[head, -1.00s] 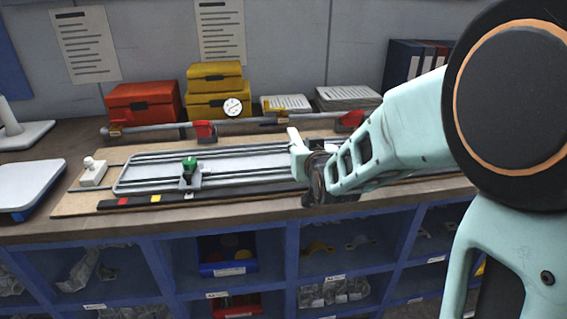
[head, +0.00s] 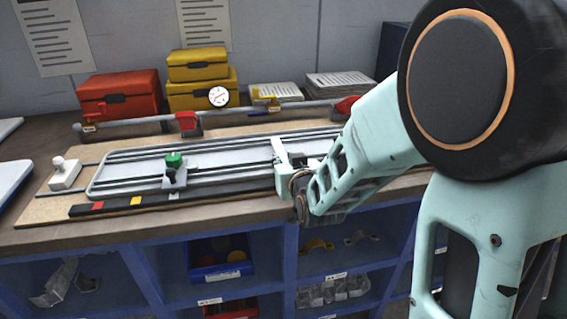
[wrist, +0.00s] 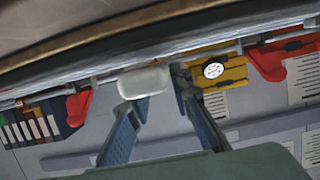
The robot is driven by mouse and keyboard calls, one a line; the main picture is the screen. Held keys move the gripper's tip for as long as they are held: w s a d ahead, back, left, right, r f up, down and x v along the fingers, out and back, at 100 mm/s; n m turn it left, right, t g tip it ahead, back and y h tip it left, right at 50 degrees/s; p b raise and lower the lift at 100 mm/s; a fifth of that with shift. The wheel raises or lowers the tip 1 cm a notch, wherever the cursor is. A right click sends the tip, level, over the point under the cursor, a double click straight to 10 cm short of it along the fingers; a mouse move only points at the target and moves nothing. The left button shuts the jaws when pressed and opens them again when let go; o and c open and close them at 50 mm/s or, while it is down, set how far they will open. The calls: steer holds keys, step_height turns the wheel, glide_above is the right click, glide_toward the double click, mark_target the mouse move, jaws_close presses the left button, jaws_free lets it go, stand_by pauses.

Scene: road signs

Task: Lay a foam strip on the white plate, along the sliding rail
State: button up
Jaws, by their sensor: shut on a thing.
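My gripper (head: 300,180) is over the right part of the long board, near its front side. It is shut on a white piece (head: 280,150), seen as a rounded white block (wrist: 145,80) at the fingertips in the wrist view. I cannot tell whether this is a foam strip, or whether it touches anything below. The pale plate (head: 225,173) lies on the board, bordered by metal rails (head: 130,155). A clamp with a green knob (head: 174,160) stands on it, left of my gripper. My arm and gripper hide the plate's right end.
A horizontal bar with red clamps (head: 188,123) and a dial (head: 219,97) runs behind the board. Red (head: 120,95) and yellow boxes (head: 203,90) stand behind it. Blue shelves (head: 145,265) are below.

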steer(key=shift+f+b, duration=0.65)
steer(key=shift+b, duration=0.05)
steer(key=o, duration=0.9)
steer(key=shift+c, duration=0.2)
steer(key=shift+r, duration=0.15)
